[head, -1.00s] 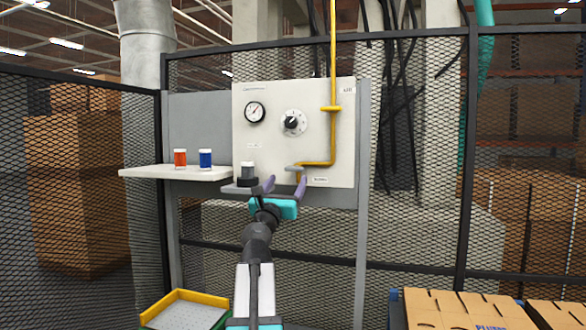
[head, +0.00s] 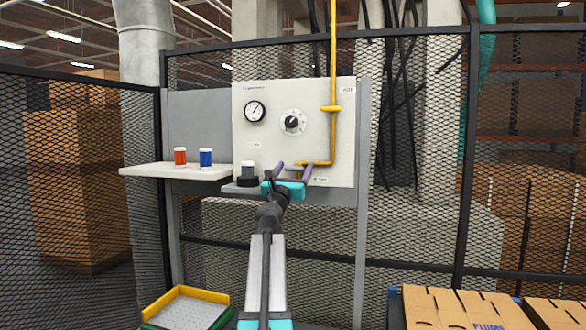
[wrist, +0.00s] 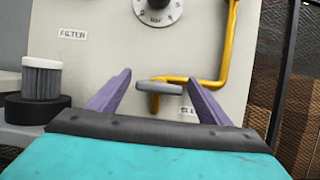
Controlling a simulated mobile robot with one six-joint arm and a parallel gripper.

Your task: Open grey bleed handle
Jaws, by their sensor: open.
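The grey bleed handle (wrist: 160,88) sits on the panel at the end of the yellow pipe, above a partly hidden label. It lies level, crosswise in the wrist view. My gripper (wrist: 160,92) is open, its two purple fingers spread left and right of the handle in that view. Whether the fingers touch it cannot be told; I see gaps on both sides.
A grey filter (head: 248,171) in a black base stands on a small ledge left of my gripper. A dial (head: 292,122) and gauge (head: 255,111) are higher on the panel. Red (head: 180,157) and blue (head: 206,158) jars stand on the left shelf (head: 150,170).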

